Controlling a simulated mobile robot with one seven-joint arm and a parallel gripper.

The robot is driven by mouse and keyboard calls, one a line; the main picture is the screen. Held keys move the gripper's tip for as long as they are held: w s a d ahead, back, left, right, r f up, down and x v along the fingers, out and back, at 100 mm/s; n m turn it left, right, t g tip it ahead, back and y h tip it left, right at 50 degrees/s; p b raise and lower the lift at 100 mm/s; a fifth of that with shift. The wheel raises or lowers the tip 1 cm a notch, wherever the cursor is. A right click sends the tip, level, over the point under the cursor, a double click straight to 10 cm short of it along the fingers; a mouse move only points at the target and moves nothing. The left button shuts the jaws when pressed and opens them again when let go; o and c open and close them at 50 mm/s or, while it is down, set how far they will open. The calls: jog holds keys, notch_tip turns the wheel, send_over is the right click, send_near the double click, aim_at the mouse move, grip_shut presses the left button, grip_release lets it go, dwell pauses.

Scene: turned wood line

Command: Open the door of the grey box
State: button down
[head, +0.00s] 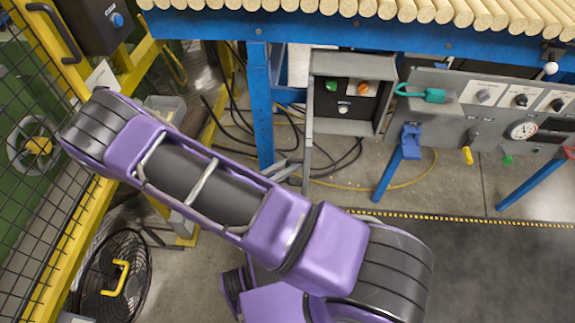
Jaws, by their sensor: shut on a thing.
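The grey box (384,108) hangs under the blue conveyor frame in the upper middle of the head view. Its front is open, and a green, an orange and a white button show on the dark panel (365,105) inside. A narrow grey upright piece (308,145) at its left side looks like the door seen edge-on, swung out toward me. I cannot make out its handle. My purple arm crosses from the lower right to the upper left. My gripper cannot be made out; the end of the arm is hidden.
A grey control panel (450,135) with knobs, a gauge and a teal padlock stands right of the box. A blue leg (262,110) and loose black cables lie to its left. A yellow fence (75,215) and a black fan (108,275) stand at left. Dark mat (490,270) is clear at lower right.

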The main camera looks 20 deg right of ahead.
jog(key=shift+w, duration=0.2)
jog(key=c, duration=0.8)
grip_release()
jog(key=shift+d, duration=0.1)
jog(key=shift+c, duration=0.2)
jog(key=v, duration=1.7)
jog(key=shift+s+a, duration=0.2)
